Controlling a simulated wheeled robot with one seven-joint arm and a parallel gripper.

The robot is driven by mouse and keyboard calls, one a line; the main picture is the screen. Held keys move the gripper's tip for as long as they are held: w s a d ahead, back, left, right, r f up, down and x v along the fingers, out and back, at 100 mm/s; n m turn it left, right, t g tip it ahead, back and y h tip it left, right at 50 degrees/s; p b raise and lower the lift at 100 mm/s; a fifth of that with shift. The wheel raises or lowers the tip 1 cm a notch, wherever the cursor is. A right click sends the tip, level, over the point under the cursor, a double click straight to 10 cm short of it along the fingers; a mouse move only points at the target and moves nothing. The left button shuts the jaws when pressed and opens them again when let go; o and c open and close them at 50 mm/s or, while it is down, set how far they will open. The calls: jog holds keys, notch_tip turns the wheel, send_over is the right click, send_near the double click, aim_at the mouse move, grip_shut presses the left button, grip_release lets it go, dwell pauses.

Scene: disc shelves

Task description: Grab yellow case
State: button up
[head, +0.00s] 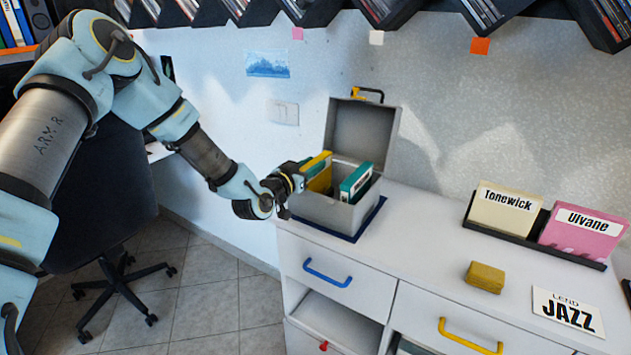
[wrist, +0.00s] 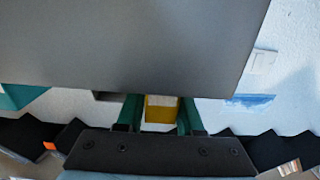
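The yellow case (head: 319,178) stands in an open grey box (head: 337,216) on the white cabinet, left of a teal case (head: 355,182). My gripper (head: 296,176) is at the box's left side, against or very near the yellow case. In the wrist view, the yellow case (wrist: 161,109) shows between my two green fingers (wrist: 161,116). The fingers lie close to both its sides; whether they press on it I cannot tell. A large grey surface (wrist: 130,40) of the box hides the case's lower part and perhaps the fingertips.
The box's raised lid (head: 360,132) stands behind the cases. A rack (head: 520,240) holds cream and pink cases at right. A yellow block (head: 485,277) and a JAZZ card (head: 568,313) lie on the cabinet top (head: 420,240). Wall shelves hang above.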

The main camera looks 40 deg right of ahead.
grip_shut()
dwell(0.9)
